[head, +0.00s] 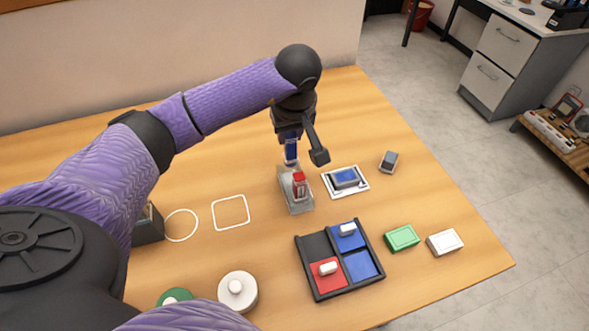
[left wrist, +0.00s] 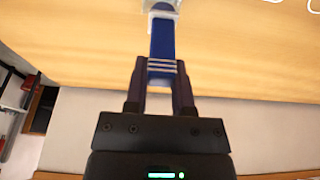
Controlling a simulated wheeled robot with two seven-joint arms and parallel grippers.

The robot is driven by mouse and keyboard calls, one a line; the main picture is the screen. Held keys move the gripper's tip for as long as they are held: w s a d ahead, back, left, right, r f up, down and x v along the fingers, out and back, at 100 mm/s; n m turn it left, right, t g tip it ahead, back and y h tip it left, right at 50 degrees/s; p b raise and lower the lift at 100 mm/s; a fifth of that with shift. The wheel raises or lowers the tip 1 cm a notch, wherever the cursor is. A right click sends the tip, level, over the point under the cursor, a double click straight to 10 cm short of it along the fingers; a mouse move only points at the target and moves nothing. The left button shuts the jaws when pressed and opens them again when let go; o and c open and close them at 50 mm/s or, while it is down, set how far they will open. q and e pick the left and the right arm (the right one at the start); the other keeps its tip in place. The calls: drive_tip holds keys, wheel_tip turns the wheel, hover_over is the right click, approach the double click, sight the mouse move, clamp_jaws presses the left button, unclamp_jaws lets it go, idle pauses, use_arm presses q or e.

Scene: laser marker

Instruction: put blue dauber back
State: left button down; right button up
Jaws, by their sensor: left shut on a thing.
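My left gripper (head: 289,134) is shut on the blue dauber (head: 291,153) and points down over the table. In the left wrist view the blue dauber (left wrist: 163,42) sits between the two fingers (left wrist: 160,80), with pale stripes near the grip. A grey holder (head: 295,206) stands just below, with a red dauber (head: 299,181) upright in its nearer part. The blue dauber's lower end is at the holder's far end; I cannot tell whether it is in a slot or just above. My right gripper is not in view.
Right of the holder, a blue-topped block (head: 345,178) lies on a white plate, with a small grey block (head: 389,161) beyond. Nearer are a divided tray (head: 301,257), a green block (head: 402,237), a white block (head: 445,242) and a round white container (head: 238,298). Two white outlines mark clear wood at left.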

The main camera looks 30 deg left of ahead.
sight(291, 153)
use_arm(q)
wheel_tip(291, 153, down, 6)
drive_tip(key=shift+f+b, duration=0.1)
drive_tip(key=shift+b, duration=0.45)
drive_tip(key=shift+f, duration=0.1)
drive_tip(key=shift+c, duration=2.3)
unclamp_jaws()
drive_tip(key=shift+r, duration=0.5)
drive_tip(key=p+v, duration=0.2)
drive_tip(key=v, duration=0.9)
drive_tip(key=shift+d+r+p, duration=0.15)
drive_tip(key=shift+r+p, duration=0.1)
drive_tip(key=shift+p, duration=0.15)
